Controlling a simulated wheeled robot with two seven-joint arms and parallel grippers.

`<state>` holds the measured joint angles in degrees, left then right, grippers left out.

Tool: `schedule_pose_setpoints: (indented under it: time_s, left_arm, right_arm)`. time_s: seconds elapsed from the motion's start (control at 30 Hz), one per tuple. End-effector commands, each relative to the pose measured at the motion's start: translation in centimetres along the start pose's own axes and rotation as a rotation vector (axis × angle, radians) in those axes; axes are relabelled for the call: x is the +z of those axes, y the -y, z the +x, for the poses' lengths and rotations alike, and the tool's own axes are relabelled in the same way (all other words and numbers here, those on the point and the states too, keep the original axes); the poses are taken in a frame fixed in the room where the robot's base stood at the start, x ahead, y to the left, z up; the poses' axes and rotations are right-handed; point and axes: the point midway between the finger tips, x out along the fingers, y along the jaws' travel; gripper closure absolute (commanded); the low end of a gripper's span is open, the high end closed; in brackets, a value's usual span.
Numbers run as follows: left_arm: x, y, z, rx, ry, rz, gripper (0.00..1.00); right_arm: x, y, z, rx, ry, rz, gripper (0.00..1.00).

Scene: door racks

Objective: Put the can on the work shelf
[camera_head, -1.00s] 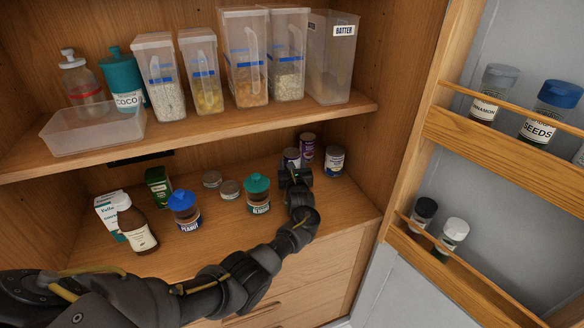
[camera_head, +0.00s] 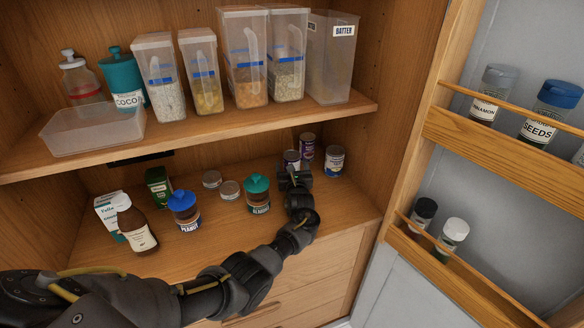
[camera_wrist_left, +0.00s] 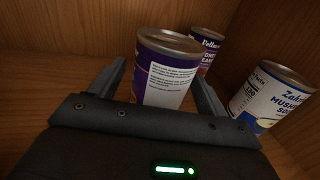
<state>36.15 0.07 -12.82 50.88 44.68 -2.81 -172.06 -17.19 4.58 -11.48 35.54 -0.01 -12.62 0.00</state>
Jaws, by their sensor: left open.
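My left gripper (camera_head: 292,173) reaches over the lower shelf (camera_head: 345,205) at the back right. It is open, with one finger on each side of a purple can with a white label (camera_wrist_left: 168,72). This can is upright and partly hidden behind the gripper in the head view (camera_head: 291,158). I cannot tell whether the fingers touch it. A second purple can (camera_head: 307,143) stands just behind it. A white and blue mushroom soup can (camera_head: 334,158) stands to the right; it also shows in the left wrist view (camera_wrist_left: 268,97). My right gripper is not in view.
The upper shelf (camera_head: 225,121) hangs above, bearing clear food containers and a tray (camera_head: 92,134). Jars with blue (camera_head: 184,208) and green lids (camera_head: 257,194), a bottle (camera_head: 137,229) and boxes share the lower shelf. The open door with racks (camera_head: 500,155) is at right.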

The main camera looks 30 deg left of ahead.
Motion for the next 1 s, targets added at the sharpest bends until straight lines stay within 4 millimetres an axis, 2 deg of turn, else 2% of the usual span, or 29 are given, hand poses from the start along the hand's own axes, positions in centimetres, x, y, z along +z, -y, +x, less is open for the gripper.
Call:
schedule_pose_setpoints:
  time_s: [0.17,0.4,0.6,0.8,1.0]
  left_arm:
    - [0.7,0.1,-1.6,-0.002,-0.003,0.002,0.24]
    - [0.9,0.0,-5.8,-0.001,-0.003,0.001,0.24]
    - [0.7,0.0,-9.3,-0.001,-0.003,0.001,0.24]
    - [0.4,0.0,-11.5,0.000,-0.001,0.000,0.24]
    - [0.1,0.0,-12.1,0.000,0.000,0.000,0.24]
  right_arm:
    - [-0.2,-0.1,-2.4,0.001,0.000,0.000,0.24]
    - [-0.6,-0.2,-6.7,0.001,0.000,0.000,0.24]
    - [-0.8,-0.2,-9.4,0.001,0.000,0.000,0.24]
    - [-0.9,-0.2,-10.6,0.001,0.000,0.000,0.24]
    - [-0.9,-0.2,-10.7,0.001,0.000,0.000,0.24]
